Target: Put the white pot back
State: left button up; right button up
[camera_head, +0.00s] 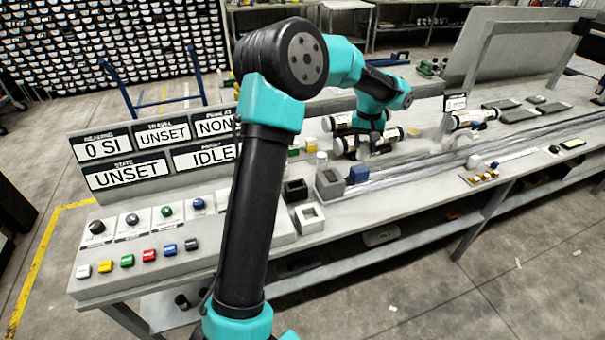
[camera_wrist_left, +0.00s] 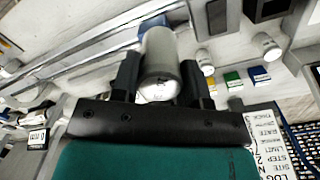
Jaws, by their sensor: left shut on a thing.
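My left gripper (camera_head: 364,148) reaches over the bench from the left arm, just behind the blue block (camera_head: 357,174). In the left wrist view its two dark fingers (camera_wrist_left: 158,85) are shut on a pale, whitish cylinder, which I take to be the white pot (camera_wrist_left: 160,55). The pot's rounded near end faces the wrist camera. In the head view the held pot is too small and covered to make out. Another small white cylinder (camera_head: 321,159) stands on the bench left of the gripper. My right gripper is not in view.
Dark square sockets (camera_head: 296,190) and a white square holder (camera_head: 309,217) are left of the blue block. Long metal rails (camera_head: 440,158) run right. The display panel (camera_head: 160,150) stands at the left.

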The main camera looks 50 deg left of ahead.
pick_arm(q)
jog(key=s+a+f+n, duration=0.2)
jog(key=a+f+n, duration=0.1)
jog(key=a, duration=0.8)
jog(key=s+a+f+n, duration=0.3)
jog(key=a+f, duration=0.1)
jog(key=a, duration=0.7)
jog(key=shift+a+f+n, duration=0.3)
jog(key=shift+f, duration=0.1)
jog(key=shift+f, duration=0.1)
notch_tip(320, 180, down, 6)
jog(key=shift+f, duration=1.9)
jog(key=shift+f, duration=0.1)
